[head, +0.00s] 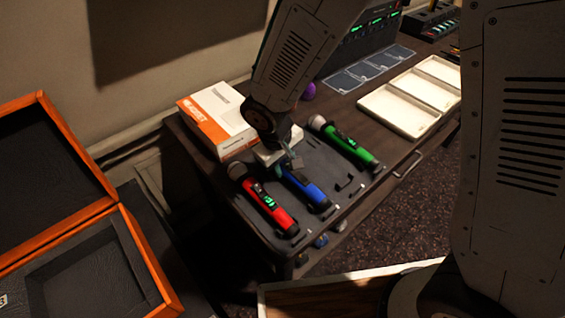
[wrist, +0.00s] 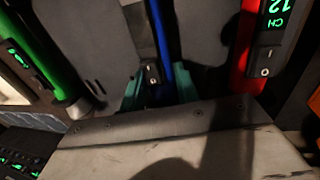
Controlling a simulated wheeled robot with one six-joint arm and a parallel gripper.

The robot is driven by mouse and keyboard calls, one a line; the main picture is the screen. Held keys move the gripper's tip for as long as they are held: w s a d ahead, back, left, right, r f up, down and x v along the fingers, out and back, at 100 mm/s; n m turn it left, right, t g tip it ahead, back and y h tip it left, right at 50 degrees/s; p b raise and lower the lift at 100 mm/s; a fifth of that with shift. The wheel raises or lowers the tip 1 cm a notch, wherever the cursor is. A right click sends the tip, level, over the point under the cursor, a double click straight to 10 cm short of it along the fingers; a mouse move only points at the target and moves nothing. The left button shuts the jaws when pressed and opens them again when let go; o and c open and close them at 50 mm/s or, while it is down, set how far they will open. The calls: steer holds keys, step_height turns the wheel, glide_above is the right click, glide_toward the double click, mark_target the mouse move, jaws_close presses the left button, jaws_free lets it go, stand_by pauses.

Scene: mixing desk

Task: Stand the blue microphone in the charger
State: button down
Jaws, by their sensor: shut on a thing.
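The blue microphone (head: 309,192) lies flat or nearly so over a dark grey holder (head: 325,170) on the desk, between the red microphone (head: 268,207) and the green microphone (head: 347,146). My gripper (head: 288,164) comes down from above and is shut on the blue microphone's upper part. The wrist view shows the blue body (wrist: 166,45) between my teal fingers (wrist: 158,90). The blue microphone's head end is hidden by my gripper. I cannot tell whether it is lifted off the holder. I cannot pick out the charger with certainty.
A white and orange box (head: 217,122) stands left of my gripper. A purple ball (head: 309,91), a white compartment tray (head: 410,103) and a row of flat squares (head: 368,68) lie farther back. An open orange-edged case (head: 145,255) is at front left. The desk's front edge is close.

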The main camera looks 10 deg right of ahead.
steer(key=shift+f, duration=0.1)
steer(key=shift+f, duration=0.1)
steer(key=c, duration=1)
jaws_free()
steer(key=shift+c, duration=0.2)
steer(key=r, duration=0.5)
steer(key=s+a+r, duration=0.1)
steer(key=r, duration=0.2)
steer(key=s+d+r+m, duration=0.2)
steer(key=d+r, duration=0.5)
steer(key=d, duration=0.1)
steer(key=s+d+r+m+y, duration=0.1)
steer(key=s+d+r+m, duration=0.1)
steer(key=s+d+r, duration=0.3)
steer(key=s+d+r+m, duration=0.3)
steer(key=s+d+r, duration=0.2)
steer(key=s+d, duration=0.3)
steer(key=s, duration=0.3)
steer(key=shift+s+d+y, duration=0.25)
steer(key=shift+d+y, duration=0.15)
